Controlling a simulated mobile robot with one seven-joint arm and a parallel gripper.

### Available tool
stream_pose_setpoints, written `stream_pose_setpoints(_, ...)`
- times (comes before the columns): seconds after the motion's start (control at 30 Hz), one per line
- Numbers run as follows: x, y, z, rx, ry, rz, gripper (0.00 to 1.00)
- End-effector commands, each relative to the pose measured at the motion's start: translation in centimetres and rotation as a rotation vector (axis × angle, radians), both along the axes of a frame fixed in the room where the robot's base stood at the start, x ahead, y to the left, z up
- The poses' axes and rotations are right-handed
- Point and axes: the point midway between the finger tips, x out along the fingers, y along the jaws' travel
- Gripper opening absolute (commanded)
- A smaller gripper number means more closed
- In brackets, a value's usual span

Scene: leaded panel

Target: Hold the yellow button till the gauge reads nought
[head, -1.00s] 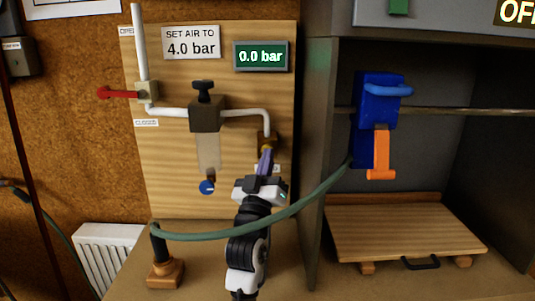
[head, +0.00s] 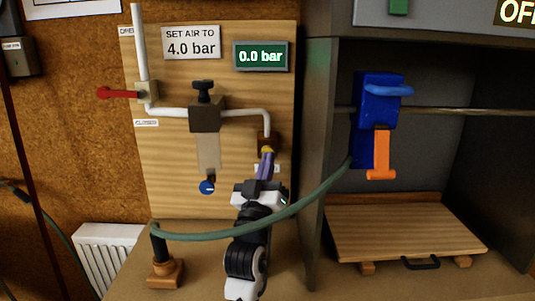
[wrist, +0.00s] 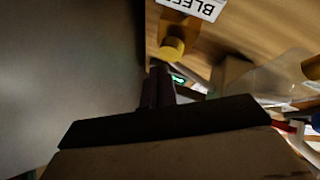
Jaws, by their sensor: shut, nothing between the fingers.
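The yellow button (head: 268,149) sits below the right end of the white pipe on the wooden panel. It also shows in the wrist view (wrist: 172,47), beside a label that reads "BLEE" before it is cut off. The gauge (head: 260,56) is a green display reading 0.0 bar. My gripper (head: 266,156) is shut and empty, its purple fingers pointing up just under the button. In the wrist view the fingertips (wrist: 160,72) lie just below the button and look slightly apart from it.
A green hose (head: 290,212) loops in front of my arm from a wooden-based stand (head: 163,272) to the blue holder (head: 375,130). A red lever (head: 118,93) and a black-knobbed regulator (head: 205,110) are on the panel. A cabinet wall (head: 315,150) stands close at right.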

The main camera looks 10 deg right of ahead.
Motion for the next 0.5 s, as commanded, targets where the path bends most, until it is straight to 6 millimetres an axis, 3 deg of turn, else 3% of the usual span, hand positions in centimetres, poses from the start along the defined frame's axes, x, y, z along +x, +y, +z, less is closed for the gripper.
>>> stream_pose_setpoints(0.23, -0.4, 0.1, 0.0, 0.0, -0.001, 0.0, 0.0)
stream_pose_setpoints(0.5, -3.0, 0.5, 0.0, -0.001, 0.0, 0.0, 0.0)
